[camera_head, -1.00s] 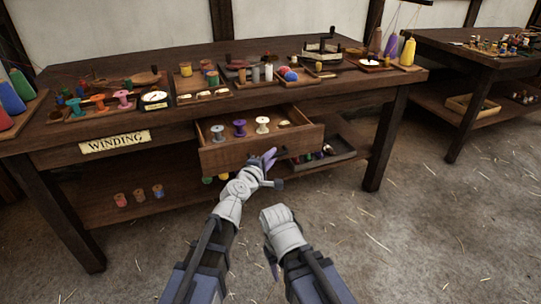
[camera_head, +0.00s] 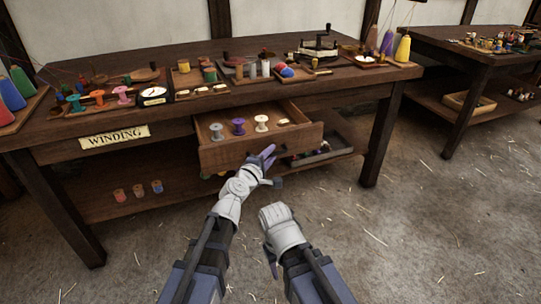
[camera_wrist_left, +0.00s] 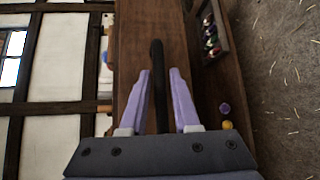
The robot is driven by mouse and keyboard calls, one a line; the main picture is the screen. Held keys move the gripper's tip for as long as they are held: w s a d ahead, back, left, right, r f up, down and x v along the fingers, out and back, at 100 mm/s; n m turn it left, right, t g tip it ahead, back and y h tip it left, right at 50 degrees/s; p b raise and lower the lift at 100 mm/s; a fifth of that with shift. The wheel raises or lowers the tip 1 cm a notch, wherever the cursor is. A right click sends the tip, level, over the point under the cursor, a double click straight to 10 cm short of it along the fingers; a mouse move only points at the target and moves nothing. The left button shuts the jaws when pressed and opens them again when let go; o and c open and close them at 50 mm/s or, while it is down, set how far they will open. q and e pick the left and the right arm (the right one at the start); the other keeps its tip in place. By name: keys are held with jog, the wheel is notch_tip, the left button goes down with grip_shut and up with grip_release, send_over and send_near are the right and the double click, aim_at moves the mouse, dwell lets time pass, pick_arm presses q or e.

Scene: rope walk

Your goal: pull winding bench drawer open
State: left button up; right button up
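The winding bench (camera_head: 60,140) carries a "WINDING" label (camera_head: 115,137). My left gripper (camera_head: 268,160) is at the drawer's front. In the head view the hand hides the handle. My right gripper (camera_head: 272,262) hangs below and right of the left one, away from the drawer; its fingers are mostly hidden.
The bench top holds spools, a dial scale (camera_head: 153,96) and small trays. A lower shelf holds several spools and a dark tray (camera_head: 325,150). A second table (camera_head: 480,55) stands at right. The straw-strewn floor (camera_head: 430,220) is clear.

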pick_arm(q)
jog(key=p+v, duration=0.1)
jog(key=v, duration=0.6)
jog(key=shift+s+a, duration=0.2)
jog(key=shift+s, duration=0.1)
